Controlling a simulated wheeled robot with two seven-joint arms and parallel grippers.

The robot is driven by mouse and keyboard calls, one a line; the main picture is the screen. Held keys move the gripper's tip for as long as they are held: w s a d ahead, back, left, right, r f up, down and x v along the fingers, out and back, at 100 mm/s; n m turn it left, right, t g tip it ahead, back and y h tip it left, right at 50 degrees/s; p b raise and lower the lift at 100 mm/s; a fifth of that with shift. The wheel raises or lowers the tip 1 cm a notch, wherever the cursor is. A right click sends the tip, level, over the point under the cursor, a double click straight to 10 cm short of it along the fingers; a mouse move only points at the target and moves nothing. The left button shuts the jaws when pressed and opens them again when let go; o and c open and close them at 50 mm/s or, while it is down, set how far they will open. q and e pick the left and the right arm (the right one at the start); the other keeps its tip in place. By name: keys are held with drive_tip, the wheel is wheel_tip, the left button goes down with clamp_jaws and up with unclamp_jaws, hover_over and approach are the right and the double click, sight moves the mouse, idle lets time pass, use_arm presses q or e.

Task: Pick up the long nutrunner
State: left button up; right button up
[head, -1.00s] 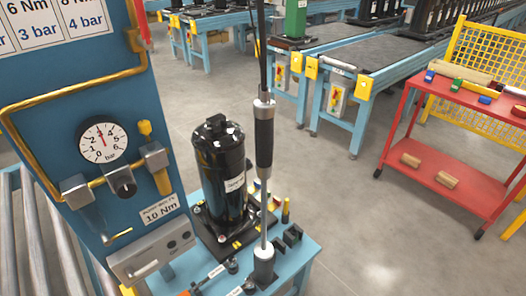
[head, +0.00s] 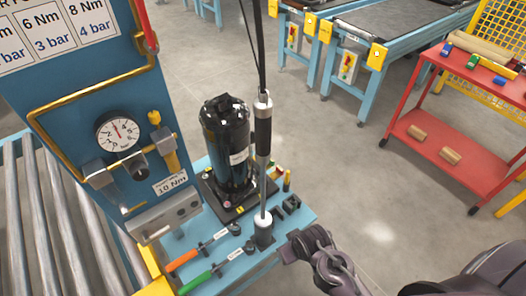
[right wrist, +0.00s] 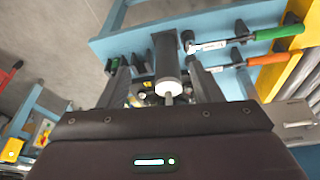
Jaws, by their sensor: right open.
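The long nutrunner (head: 263,132) stands upright in the head view, with a black grip, a silver collar on top and a thin steel shaft. My right gripper (head: 290,245) is at the bench's right edge, low and to the right of the holder, apart from the nutrunner. In the right wrist view its two fingers (right wrist: 162,82) are spread, with the holder (right wrist: 166,58) and the shaft (right wrist: 168,98) showing between them. My left gripper is not in view.
A black compressor (head: 228,150) stands left of the nutrunner. Orange-handled (head: 184,260) and green-handled (head: 196,281) wrenches lie on the bench's front. A blue gauge panel (head: 85,90) rises at left. A red cart (head: 470,165) stands right; the floor between is clear.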

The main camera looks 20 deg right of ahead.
sight(262, 121)
drive_tip(key=w+a+r+m+t+p, duration=0.1)
drive_tip(key=w+r+t, duration=0.2)
drive_tip(key=r, duration=0.7)
drive_tip(key=w+a+r+m+t+h+p, duration=0.1)
drive_tip(key=w+r+t, duration=0.3)
drive_tip(key=r, duration=0.7)
drive_tip(key=w+a+r+m+t+h+p, duration=0.1)
drive_tip(key=w+a+r+t+p, duration=0.1)
drive_tip(key=w+r+t, duration=0.2)
drive_tip(key=shift+a+r+t, duration=0.1)
drive_tip(key=shift+r+t, duration=0.7)
drive_tip(key=shift+r, duration=1.1)
drive_tip(key=shift+a+r+t, duration=0.1)
drive_tip(key=shift+r+t, duration=0.7)
drive_tip(key=shift+r, duration=1.05)
drive_tip(key=w+b, duration=0.1)
drive_tip(key=w, duration=0.3)
drive_tip(key=w+d+b, duration=0.1)
drive_tip(key=w, duration=0.2)
drive_tip(key=shift+r+b, duration=0.2)
drive_tip(key=shift+b, duration=0.1)
drive_tip(key=shift+w, duration=0.4)
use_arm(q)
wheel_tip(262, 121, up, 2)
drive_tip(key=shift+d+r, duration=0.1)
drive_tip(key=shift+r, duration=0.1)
use_arm(e)
drive_tip(key=shift+r, duration=0.1)
